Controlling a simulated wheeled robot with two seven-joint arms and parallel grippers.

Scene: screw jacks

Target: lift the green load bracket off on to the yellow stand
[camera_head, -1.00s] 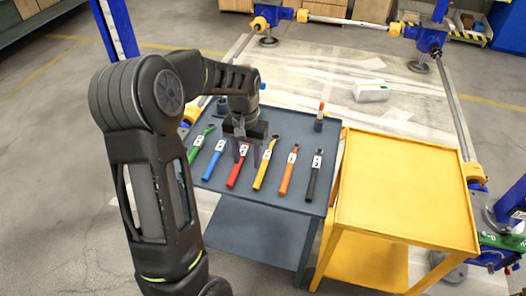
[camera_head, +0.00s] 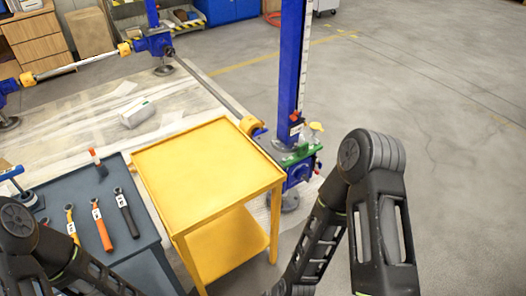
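The green load bracket (camera_head: 299,155) sits on the blue screw jack (camera_head: 299,177), at the foot of a tall blue post (camera_head: 291,70), just beyond the right side of the yellow stand. The yellow stand (camera_head: 205,175) has an empty top and a lower shelf. Parts of both my arms show, the left at the lower left and the right at the lower right. Both run out of the bottom of the picture, so neither gripper is in view. Neither arm is seen touching the bracket.
A dark tool table (camera_head: 150,262) adjoins the stand's left side, with yellow, orange and black-handled tools (camera_head: 102,228) on it. A white box (camera_head: 136,112) lies on the sheeted floor behind. Grey floor right of the post is open.

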